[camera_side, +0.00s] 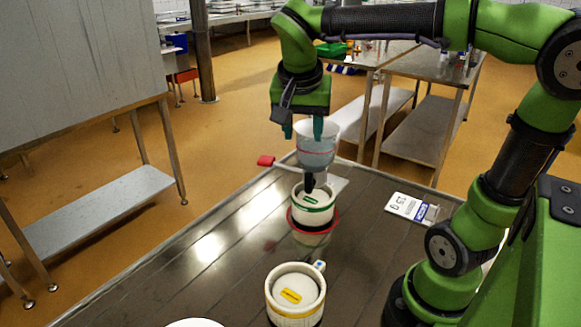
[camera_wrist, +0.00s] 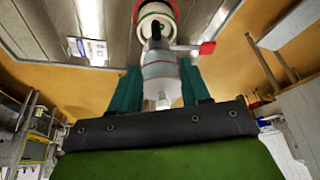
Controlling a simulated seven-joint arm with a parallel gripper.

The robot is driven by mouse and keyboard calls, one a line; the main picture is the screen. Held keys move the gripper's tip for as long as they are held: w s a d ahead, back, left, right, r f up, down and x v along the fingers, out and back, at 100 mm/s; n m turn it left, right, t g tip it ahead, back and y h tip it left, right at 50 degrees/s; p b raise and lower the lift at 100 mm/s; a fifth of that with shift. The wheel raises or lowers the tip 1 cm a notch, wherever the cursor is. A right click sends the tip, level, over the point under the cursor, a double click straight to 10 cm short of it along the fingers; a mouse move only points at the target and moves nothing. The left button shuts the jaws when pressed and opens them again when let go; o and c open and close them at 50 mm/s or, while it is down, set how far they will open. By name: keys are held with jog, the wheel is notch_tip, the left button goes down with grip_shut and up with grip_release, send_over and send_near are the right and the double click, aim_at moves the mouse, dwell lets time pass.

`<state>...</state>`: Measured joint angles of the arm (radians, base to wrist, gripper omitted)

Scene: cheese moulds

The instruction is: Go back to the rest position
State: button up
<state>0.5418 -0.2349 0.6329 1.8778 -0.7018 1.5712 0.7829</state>
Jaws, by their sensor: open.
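My gripper (camera_side: 303,128) points down with its two teal fingers apart, at the far end of the dark table. A dark spout (camera_side: 308,183) shows under the vessel.
A yellow-labelled mould (camera_side: 294,297) stands nearer on the table (camera_side: 215,232). A white card (camera_side: 408,206) lies at right. A red-ended handle (camera_side: 265,160) sticks out left of the vessel. A steel cabinet (camera_side: 75,60) stands at left. The table's left half is clear.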

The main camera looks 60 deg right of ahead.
jog(key=s+a+f+n+t+y, duration=0.4)
jog(key=s+f+n+t+y, duration=0.1)
jog(key=s+n+y, duration=0.1)
jog(key=s+n, duration=0.1)
jog(key=n, duration=0.1)
jog(key=shift+s+f+n, duration=0.15)
jog(key=shift+f+n, duration=0.1)
jog(key=shift+n, duration=0.15)
